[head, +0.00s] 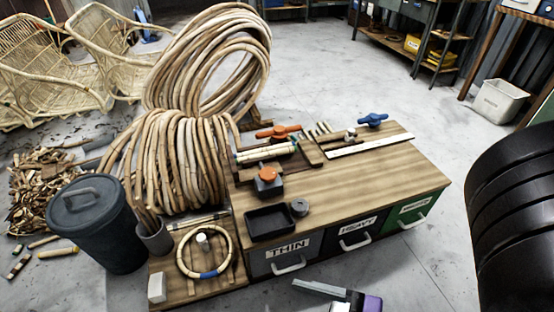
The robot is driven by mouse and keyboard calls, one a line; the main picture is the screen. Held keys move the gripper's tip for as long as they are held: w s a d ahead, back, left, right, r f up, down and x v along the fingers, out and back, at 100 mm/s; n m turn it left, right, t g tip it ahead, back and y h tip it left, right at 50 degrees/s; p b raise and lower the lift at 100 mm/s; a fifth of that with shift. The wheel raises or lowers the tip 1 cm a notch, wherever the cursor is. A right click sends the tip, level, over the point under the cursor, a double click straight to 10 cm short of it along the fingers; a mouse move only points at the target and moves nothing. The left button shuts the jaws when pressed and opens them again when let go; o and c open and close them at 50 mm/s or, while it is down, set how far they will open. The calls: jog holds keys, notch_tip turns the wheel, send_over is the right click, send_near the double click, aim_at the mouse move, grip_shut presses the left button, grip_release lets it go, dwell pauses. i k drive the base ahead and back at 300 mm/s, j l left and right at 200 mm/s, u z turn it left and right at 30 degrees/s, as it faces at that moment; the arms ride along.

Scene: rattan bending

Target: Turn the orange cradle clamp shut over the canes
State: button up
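The orange clamp handle (277,132) is a flat bar on the bench top, just behind a short bundle of pale canes (265,153). In this view it lies roughly along the canes; whether it touches them is too small to tell. An orange round knob (268,174) on a dark block stands in front of the canes. What looks like part of my gripper (322,288), a grey bar with a white and purple body, shows at the bottom edge, in front of the drawers and well apart from the clamp. Its fingers are mostly cut off by the frame.
The wooden bench (375,170) also holds a blue handle (372,120), a pale ruler (370,146), a black tray (270,221) and a small grey cylinder (299,207). Large cane coils (170,160) stand left. Open floor (440,120) lies behind and right.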

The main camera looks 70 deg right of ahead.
aim_at(279, 133)
jog(key=z, duration=1.45)
jog(key=i+j+z, duration=0.2)
jog(key=i+j, duration=0.55)
jog(key=j, duration=0.05)
